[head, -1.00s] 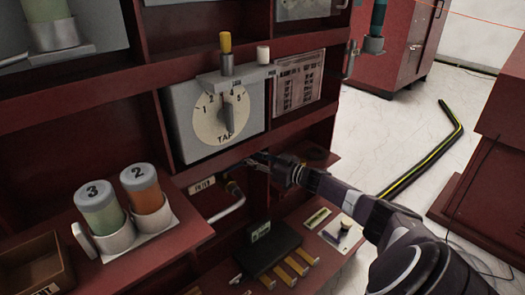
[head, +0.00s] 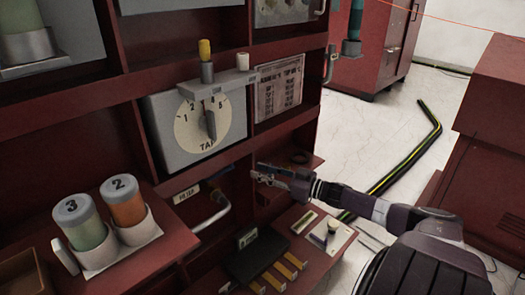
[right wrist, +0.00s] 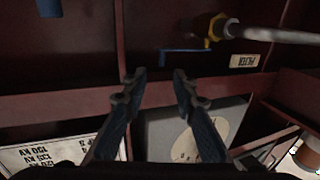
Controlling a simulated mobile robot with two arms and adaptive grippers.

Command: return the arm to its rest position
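My right arm (head: 350,200) reaches in from the lower right of the head view. Its gripper (head: 258,174) is in front of the red cabinet, below and to the right of the tap dial panel (head: 228,128). In the right wrist view the two fingers (right wrist: 156,88) stand apart with nothing between them, so it is open and empty. A valve with a blue handle (right wrist: 187,50) and a pipe (right wrist: 265,34) is beyond the fingertips, apart from them. The same pipe (head: 212,213) is left of the gripper in the head view. My left gripper is not in view.
Cabinet shelves and dividers are close around the gripper. An orange canister (head: 125,205) and a green canister (head: 82,226) stand on the left shelf. A black box (head: 257,253) is on the lower shelf. Open floor (head: 365,125) lies to the right.

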